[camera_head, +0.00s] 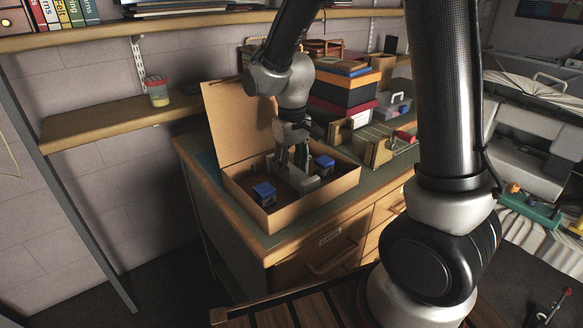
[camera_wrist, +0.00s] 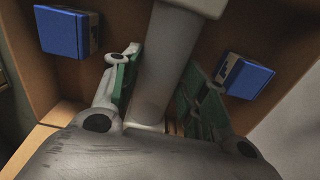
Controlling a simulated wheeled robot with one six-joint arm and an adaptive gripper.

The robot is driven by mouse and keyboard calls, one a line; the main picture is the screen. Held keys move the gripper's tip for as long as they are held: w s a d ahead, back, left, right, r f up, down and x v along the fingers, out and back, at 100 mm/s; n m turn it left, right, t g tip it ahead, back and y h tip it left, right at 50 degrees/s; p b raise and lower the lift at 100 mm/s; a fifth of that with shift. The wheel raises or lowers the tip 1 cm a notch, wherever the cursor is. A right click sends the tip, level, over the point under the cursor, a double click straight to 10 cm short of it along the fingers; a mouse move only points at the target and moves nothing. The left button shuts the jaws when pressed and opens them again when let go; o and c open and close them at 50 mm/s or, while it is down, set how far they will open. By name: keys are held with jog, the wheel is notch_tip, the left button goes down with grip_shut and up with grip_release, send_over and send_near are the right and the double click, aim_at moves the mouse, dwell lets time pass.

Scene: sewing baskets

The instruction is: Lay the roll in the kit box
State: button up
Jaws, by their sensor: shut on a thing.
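The kit box (camera_head: 283,217) is an open brown box with its lid raised at the back; it stands on the workbench. My gripper (camera_head: 291,160) reaches down into the box. In the wrist view, its green-padded fingers (camera_wrist: 155,88) are shut on the roll (camera_wrist: 165,60), a pale grey cylinder with a wider whitish end at the top of the picture. In the head view, the roll (camera_head: 300,182) shows as grey low in the box, partly hidden by my fingers. I cannot tell whether it touches the floor of the box.
Two blue-topped blocks, one at the front left (camera_head: 264,192) and one at the right (camera_head: 324,163), are inside the box on either side of the roll. Stacked boxes (camera_head: 345,95) and a grey-green case (camera_head: 392,135) are behind and right on the bench. A shelf (camera_head: 110,122) is at left.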

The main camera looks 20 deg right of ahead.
aim_at(292, 166)
jog(key=shift+f, duration=0.25)
jog(key=o, duration=1.3)
jog(key=shift+o, duration=0.2)
notch_tip(292, 166, up, 11)
jog(key=s+d+r+m+t, duration=0.1)
jog(key=s+d+r+t, duration=0.1)
jog(key=s+d, duration=0.5)
jog(key=s+d+r+m+t, duration=0.2)
jog(key=s+d+r, duration=0.3)
jog(key=s+d, duration=0.3)
jog(key=s, duration=0.4)
jog(key=shift+m, duration=0.3)
